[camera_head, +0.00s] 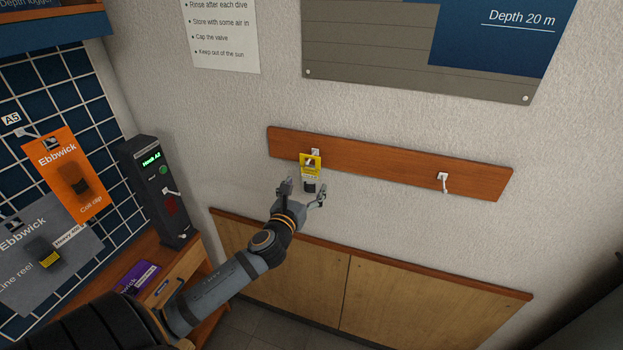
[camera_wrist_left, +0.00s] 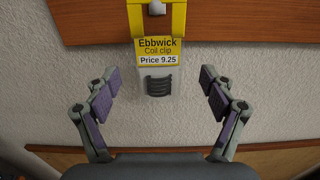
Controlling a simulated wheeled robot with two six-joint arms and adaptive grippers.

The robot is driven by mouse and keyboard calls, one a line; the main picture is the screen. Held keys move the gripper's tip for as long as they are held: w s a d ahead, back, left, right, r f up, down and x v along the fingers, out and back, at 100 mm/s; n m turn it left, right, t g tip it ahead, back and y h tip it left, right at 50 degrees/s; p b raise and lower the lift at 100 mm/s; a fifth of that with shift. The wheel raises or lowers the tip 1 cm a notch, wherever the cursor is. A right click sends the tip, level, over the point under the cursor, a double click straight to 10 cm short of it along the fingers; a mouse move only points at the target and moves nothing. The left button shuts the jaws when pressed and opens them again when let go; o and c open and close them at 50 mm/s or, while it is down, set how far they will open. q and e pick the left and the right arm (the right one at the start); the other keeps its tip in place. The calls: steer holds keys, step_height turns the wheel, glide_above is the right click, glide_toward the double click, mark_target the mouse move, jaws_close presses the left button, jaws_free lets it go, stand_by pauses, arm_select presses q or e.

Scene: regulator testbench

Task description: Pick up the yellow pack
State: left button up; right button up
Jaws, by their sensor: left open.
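The yellow pack (camera_head: 310,163) hangs from a hook on the wooden wall rail. In the left wrist view the yellow pack (camera_wrist_left: 160,47) reads "Ebbwick Coil clip, Price 9.25", with a dark clip in its clear lower part. My left gripper (camera_head: 304,194) is open just below and around the pack's lower end in the head view. In the left wrist view its two fingers (camera_wrist_left: 160,97) stand wide apart on either side of the pack's lower part, with wall showing between, and touch nothing. My right gripper is not in view.
The wooden rail (camera_head: 400,171) also carries an empty white hook (camera_head: 442,180) at right. A dark device (camera_head: 158,190) stands at left beside orange (camera_head: 66,175) and grey (camera_head: 40,255) packs. A purple pack (camera_head: 137,279) lies below. A low wooden cabinet (camera_head: 400,305) runs under the rail.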

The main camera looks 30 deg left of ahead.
mark_target(308, 180)
arm_select(q)
steer(key=shift+w+a+r+p, duration=0.2)
steer(key=shift+w+p, duration=0.25)
steer(key=shift+w, duration=0.1)
steer(key=shift+w+a+r+p, duration=0.2)
steer(key=shift+w+p, duration=0.25)
steer(key=shift+w, duration=0.05)
steer(key=shift+w+a+f, duration=0.1)
steer(key=shift+w+f, duration=0.05)
steer(key=shift+w, duration=0.4)
steer(key=shift+w+a+f, duration=0.1)
steer(key=shift+w+f, duration=0.05)
steer(key=shift+w, duration=0.4)
steer(key=shift+w+f, duration=0.15)
steer(key=shift+w, duration=0.05)
steer(key=shift+s, duration=0.2)
steer(key=c, duration=1.3)
steer(key=shift+o, duration=0.2)
